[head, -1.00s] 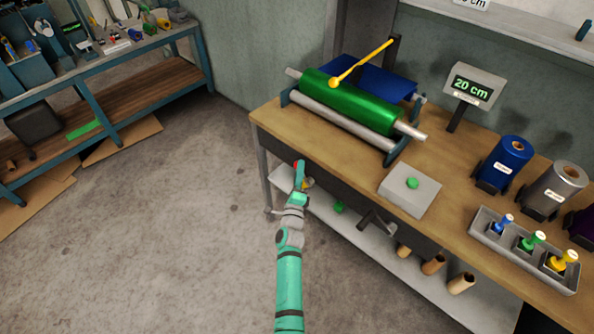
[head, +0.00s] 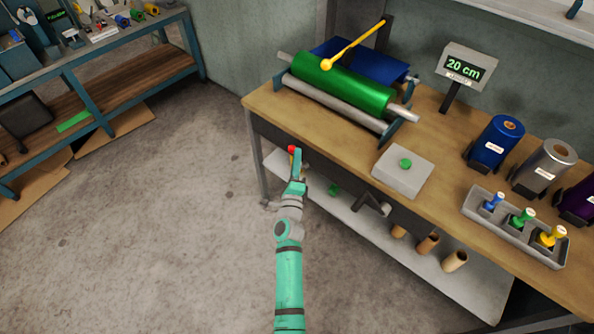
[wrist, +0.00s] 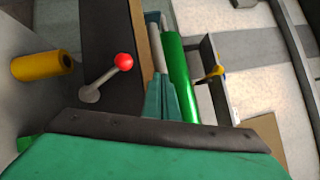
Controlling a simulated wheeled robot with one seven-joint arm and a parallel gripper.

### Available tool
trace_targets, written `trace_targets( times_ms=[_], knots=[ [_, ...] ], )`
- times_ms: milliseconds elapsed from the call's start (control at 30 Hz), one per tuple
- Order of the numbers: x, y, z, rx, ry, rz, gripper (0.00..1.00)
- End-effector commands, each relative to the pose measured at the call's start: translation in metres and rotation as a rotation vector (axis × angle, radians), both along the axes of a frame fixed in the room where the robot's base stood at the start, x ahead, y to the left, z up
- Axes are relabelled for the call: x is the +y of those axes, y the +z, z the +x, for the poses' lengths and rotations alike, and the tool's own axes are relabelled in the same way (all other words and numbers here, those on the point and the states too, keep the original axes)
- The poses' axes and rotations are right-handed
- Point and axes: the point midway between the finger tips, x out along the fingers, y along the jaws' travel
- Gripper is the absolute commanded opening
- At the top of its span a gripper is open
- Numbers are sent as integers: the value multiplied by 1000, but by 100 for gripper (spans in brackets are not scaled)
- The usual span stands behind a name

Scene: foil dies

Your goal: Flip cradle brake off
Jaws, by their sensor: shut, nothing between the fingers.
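The brake lever shows as a red ball knob (head: 292,149) at the front of the bench, just left of my gripper's tip. In the wrist view the red knob (wrist: 124,61) sits on a slanting grey stem (wrist: 102,81) against a dark panel. My gripper (head: 298,156) is shut and empty, pointing up beside the knob; contact cannot be told. The cradle on the bench holds a green foil roll (head: 343,84) above a grey roller (head: 331,102). The green roll also shows in the wrist view (wrist: 179,72).
A grey box with a green button (head: 405,163) and a display reading 20 cm (head: 463,68) stand on the bench (head: 440,190). A yellow-knobbed arm (head: 355,47) reaches over the roll. A yellow tube (wrist: 42,66) is left of the lever. Floor left is open.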

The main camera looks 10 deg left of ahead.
Motion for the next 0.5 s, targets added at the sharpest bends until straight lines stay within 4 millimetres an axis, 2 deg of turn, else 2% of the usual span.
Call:
trace_targets(
  times_ms=[233, 500],
  knots=[
    [-13, 8, -22, -3, -18, -1, 0],
    [-17, 17, -46, -2, -24, -2, 0]
  ],
)
